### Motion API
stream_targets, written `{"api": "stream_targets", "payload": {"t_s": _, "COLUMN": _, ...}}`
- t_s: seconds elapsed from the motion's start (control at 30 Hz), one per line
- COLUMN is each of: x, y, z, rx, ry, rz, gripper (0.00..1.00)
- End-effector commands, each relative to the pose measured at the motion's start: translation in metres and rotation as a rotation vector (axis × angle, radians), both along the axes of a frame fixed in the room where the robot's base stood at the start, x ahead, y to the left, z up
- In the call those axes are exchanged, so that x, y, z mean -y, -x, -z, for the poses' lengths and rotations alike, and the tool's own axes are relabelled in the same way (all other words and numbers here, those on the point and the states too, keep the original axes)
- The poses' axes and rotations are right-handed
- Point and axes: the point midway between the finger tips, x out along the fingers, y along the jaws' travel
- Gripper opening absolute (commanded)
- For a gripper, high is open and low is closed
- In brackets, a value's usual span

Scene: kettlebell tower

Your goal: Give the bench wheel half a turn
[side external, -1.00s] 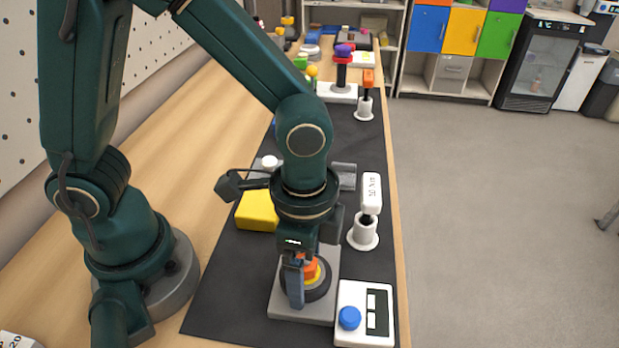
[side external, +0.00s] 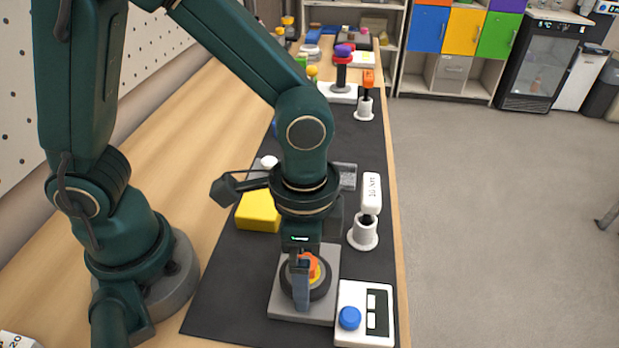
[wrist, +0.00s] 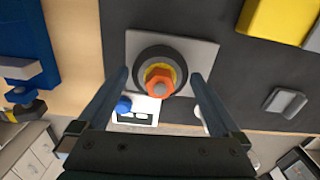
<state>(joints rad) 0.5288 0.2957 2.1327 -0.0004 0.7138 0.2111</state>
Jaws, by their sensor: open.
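The round black wheel (side external: 325,287) with a yellow ring and an orange six-sided hub lies on a grey square plate (side external: 290,306). In the wrist view the orange hub (wrist: 158,82) is ahead, in the middle between my fingers. My gripper (wrist: 160,76) is open, one finger on each side of the hub. In the side view my gripper (side external: 301,300) points down over the wheel, and a finger hides part of it. I cannot tell whether the fingers touch the wheel.
A white box with a blue button (side external: 349,318) is beside the plate at front right. A white-handled tool (side external: 371,195) stands in a white holder behind it. A yellow block (side external: 258,211) is at back left. The dark mat left of the plate is clear.

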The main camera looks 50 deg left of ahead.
Motion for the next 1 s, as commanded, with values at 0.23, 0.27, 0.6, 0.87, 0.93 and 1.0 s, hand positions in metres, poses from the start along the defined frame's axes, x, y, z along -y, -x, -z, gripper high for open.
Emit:
{"api": "stream_targets", "payload": {"t_s": 0.23, "x": 0.001, "y": -0.001, "z": -0.029, "rx": 0.007, "ry": 0.003, "rz": 0.0, "gripper": 1.0}}
{"api": "stream_targets", "payload": {"t_s": 0.27, "x": 0.0, "y": -0.001, "z": -0.033, "rx": 0.005, "ry": 0.003, "rz": 0.0, "gripper": 1.0}}
{"api": "stream_targets", "payload": {"t_s": 0.6, "x": 0.0, "y": 0.0, "z": -0.054, "rx": 0.0, "ry": 0.0, "rz": 0.0, "gripper": 1.0}}
{"api": "stream_targets", "payload": {"t_s": 0.87, "x": 0.0, "y": 0.0, "z": -0.055, "rx": 0.001, "ry": 0.001, "rz": 0.0, "gripper": 1.0}}
{"api": "stream_targets", "payload": {"t_s": 0.93, "x": 0.0, "y": -0.001, "z": -0.06, "rx": 0.004, "ry": 0.003, "rz": 0.0, "gripper": 1.0}}
{"api": "stream_targets", "payload": {"t_s": 1.0, "x": 0.001, "y": -0.001, "z": -0.068, "rx": 0.006, "ry": 0.003, "rz": 0.0, "gripper": 1.0}}
